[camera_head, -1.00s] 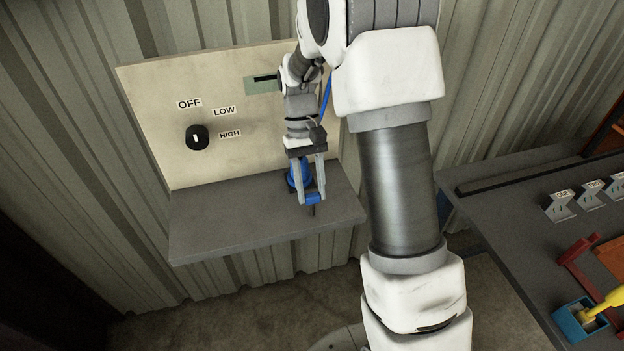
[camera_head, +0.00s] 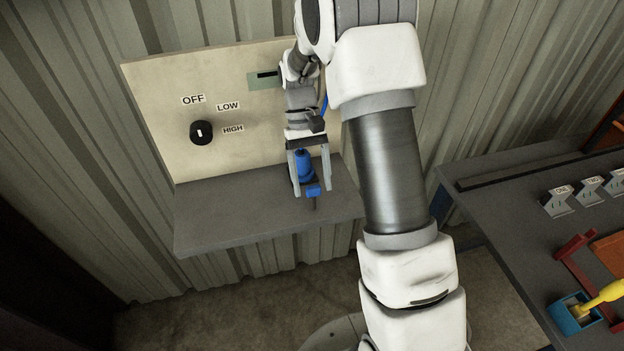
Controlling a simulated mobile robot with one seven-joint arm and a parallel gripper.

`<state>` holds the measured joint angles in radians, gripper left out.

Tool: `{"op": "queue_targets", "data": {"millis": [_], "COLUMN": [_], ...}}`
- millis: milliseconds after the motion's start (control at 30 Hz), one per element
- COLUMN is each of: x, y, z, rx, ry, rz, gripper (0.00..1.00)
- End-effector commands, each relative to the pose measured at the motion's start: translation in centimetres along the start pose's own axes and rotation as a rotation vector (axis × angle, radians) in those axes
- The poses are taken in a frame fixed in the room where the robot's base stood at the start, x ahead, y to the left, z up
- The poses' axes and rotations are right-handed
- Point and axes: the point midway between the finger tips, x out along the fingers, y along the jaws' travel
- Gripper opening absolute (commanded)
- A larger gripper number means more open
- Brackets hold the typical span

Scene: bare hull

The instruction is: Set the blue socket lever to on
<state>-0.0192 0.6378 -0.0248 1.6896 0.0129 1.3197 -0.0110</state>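A blue fitting (camera_head: 304,165) stands on the grey shelf (camera_head: 230,222) in front of the cream panel. A smaller blue block (camera_head: 313,190) shows in front of it, with a thin dark piece below. My gripper (camera_head: 312,191) reaches down over them, its fingers apart on either side. A gap shows between the block and the right finger; I cannot tell whether the left finger touches it. The fingers partly hide the fitting, and no on or off mark shows on it. I cannot tell how its lever is set.
The panel (camera_head: 155,95) carries a black dial (camera_head: 201,132) marked OFF, LOW and HIGH, and a green slotted plate (camera_head: 266,78). A dark table (camera_head: 490,215) at right holds labelled grey brackets, a red frame (camera_head: 575,258) and a blue box (camera_head: 573,318) with a yellow handle.

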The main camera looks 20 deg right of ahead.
Motion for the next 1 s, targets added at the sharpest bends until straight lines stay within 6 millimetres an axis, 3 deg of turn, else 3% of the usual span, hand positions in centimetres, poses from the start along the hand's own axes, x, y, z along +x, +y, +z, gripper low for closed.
{"op": "queue_targets", "data": {"millis": [367,567,1000], "x": [-0.5,-3.5,-5.9], "y": [0.0,0.0,7.7], "z": [0.3,1.8,8.6], "rx": [0.0,0.0,0.004], "ry": [-0.001,0.006,0.002], "rz": [0.0,0.0,-0.001], "gripper": [0.72,0.72,0.72]}}
